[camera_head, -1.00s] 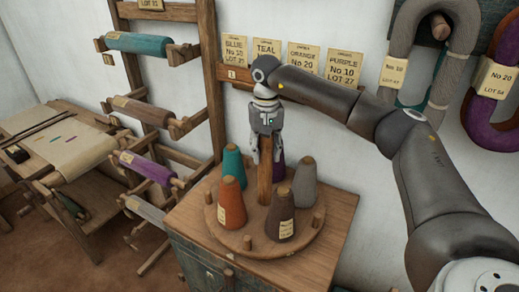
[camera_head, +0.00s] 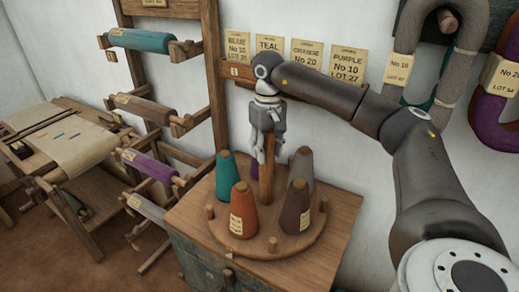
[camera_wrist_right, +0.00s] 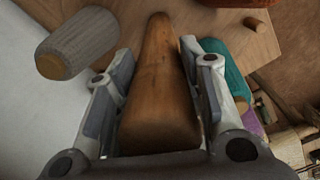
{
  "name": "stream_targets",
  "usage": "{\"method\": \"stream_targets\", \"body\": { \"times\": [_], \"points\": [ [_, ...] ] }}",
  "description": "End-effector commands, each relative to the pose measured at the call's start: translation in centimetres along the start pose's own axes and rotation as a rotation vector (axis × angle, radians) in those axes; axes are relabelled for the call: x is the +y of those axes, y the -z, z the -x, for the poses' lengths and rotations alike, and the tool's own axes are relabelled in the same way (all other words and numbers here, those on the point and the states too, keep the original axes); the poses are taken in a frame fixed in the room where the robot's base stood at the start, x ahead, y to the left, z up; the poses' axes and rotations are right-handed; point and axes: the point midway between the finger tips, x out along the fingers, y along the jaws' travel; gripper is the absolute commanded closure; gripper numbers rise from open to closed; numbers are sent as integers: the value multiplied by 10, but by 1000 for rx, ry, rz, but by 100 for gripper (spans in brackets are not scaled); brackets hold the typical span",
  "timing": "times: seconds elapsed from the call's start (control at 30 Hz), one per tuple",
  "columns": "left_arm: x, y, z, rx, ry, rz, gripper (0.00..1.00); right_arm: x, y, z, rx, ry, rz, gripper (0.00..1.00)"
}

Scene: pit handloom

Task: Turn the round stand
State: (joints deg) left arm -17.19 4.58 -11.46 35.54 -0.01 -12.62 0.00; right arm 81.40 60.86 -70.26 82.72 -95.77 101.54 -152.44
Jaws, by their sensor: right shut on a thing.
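The round wooden stand (camera_head: 257,245) lies on top of a chest and carries several yarn cones around a central wooden post (camera_head: 267,180). My right gripper (camera_head: 267,152) is shut on the upper part of this post from above; the post also shows between the fingers in the right wrist view (camera_wrist_right: 160,85). On the stand are a teal cone (camera_head: 227,178), an orange cone (camera_head: 242,210), a brown cone (camera_head: 296,208) and a grey cone (camera_head: 302,168). A purple cone (camera_head: 256,164) is mostly hidden behind the post. My left gripper is out of view.
Short bare pegs (camera_head: 273,244) stick up near the stand's rim. A wooden rack (camera_head: 172,110) with yarn rolls stands to the left, close to the chest (camera_head: 335,222). Labelled cards (camera_head: 308,53) hang on the wall behind. Yarn hanks (camera_head: 405,70) hang at the right.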

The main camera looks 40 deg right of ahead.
Motion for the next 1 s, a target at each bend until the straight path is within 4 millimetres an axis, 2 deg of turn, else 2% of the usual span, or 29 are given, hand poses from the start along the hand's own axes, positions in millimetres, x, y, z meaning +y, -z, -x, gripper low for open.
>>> {"method": "stream_targets", "body": {
  "times": [0.57, 0.6, 0.73, 1.0],
  "points": [
    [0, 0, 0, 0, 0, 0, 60, 5, -2, 1, 2, -1, 8, 100],
    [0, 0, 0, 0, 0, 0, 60, 5, -2, 1, 2, -1, 7, 57],
    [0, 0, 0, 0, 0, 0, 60, 5, -2, 1, 1, -1, 8, 41],
    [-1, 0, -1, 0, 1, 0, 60, 4, -2, 0, 0, -1, 8, 41]
  ]
}}
